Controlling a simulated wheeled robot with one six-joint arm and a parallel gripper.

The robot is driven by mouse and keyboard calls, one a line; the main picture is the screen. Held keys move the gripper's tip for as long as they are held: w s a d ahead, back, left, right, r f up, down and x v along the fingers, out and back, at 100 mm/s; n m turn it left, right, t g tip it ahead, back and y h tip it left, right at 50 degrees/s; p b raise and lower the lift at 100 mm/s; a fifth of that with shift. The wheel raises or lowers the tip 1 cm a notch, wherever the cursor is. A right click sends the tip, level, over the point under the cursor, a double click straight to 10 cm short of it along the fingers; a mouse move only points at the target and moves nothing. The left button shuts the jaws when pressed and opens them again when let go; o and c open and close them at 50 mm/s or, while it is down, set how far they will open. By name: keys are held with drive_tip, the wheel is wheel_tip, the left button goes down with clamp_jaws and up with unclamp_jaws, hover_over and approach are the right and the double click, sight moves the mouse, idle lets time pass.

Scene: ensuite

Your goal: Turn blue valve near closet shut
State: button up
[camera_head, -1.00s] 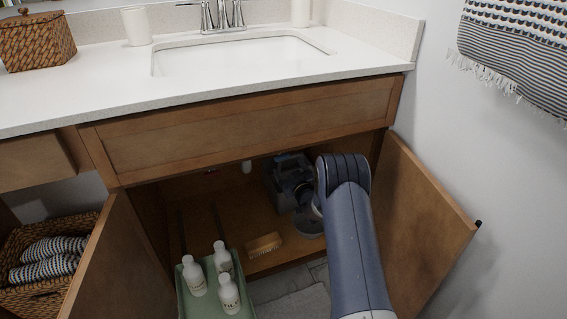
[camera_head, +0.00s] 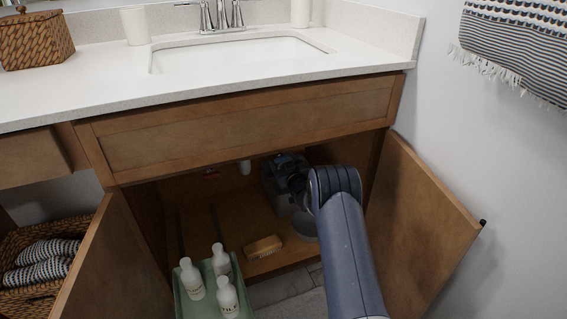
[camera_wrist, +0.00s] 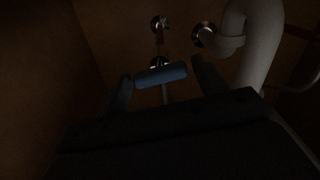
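The blue valve handle (camera_wrist: 161,76) is a short bar in the dark cabinet, in the middle of the wrist view. A chrome fitting shows just behind it. My gripper (camera_wrist: 166,78) is open, with one finger to the left of the handle and one to the right. The left finger looks very close to the handle's left end; I cannot tell whether it touches. In the head view my arm reaches into the open cabinet under the sink, and the valve and my fingertips are hidden.
A white drain pipe (camera_wrist: 262,50) stands right of the valve. The open cabinet doors (camera_head: 420,225) flank my arm. A wooden brush (camera_head: 264,246) lies on the cabinet floor. A green tray (camera_head: 208,268) with white bottles stands at the front left.

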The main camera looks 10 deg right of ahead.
drive_tip(key=c, duration=0.7)
drive_tip(key=shift+m+b, duration=0.65)
drive_tip(key=shift+m, duration=0.55)
drive_tip(key=o, duration=1)
drive_tip(key=s+p, duration=0.1)
drive_tip(key=s, duration=0.2)
drive_tip(key=s+d+p, duration=0.1)
drive_tip(key=s, duration=0.3)
drive_tip(key=s+d+p, duration=0.1)
drive_tip(key=s, duration=0.2)
drive_tip(key=shift+s+p, duration=0.3)
drive_tip(key=shift+p, duration=0.1)
drive_tip(key=shift+w, duration=0.15)
